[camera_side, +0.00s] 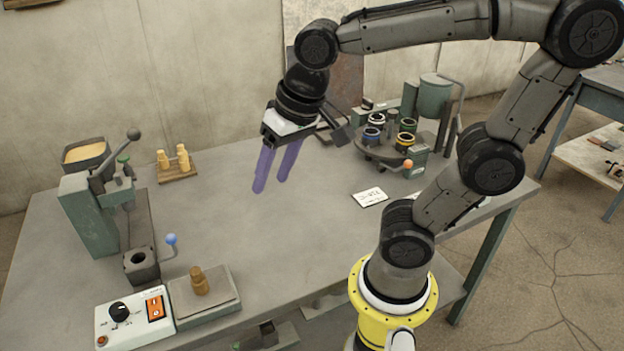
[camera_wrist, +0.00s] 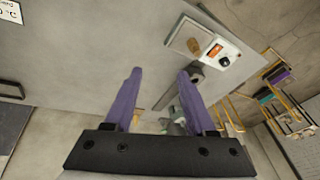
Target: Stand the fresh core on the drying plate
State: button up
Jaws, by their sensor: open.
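A tan, stepped core (camera_side: 199,280) stands upright on a flat grey plate (camera_side: 222,303) at the front left of the table. In the wrist view, the core (camera_wrist: 194,45) and the plate (camera_wrist: 178,36) show small, beyond my fingers. My gripper (camera_side: 271,182) is open and empty, with purple fingers pointing down above the middle of the table. It is well apart from the core, behind and to its right. The wrist view shows a clear gap between the fingers (camera_wrist: 160,73). The frames do not label which plate is the drying plate.
A control box (camera_side: 134,318) with a knob and orange switch adjoins the plate. A green lever press (camera_side: 90,215) stands at left. Several tan cores sit on a wooden board (camera_side: 177,175) behind. A carousel of ringed cups (camera_side: 390,145) stands at right. The table's middle is mostly clear.

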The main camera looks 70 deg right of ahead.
jog(key=s+d+f+n+t, duration=0.1)
jog(key=s+d+n, duration=0.1)
jog(key=s+n, duration=0.2)
jog(key=shift+s+f+n+t, duration=0.3)
jog(key=shift+s+f, duration=0.05)
jog(key=shift+s, duration=0.7)
jog(key=shift+d, duration=0.1)
dwell(1.1)
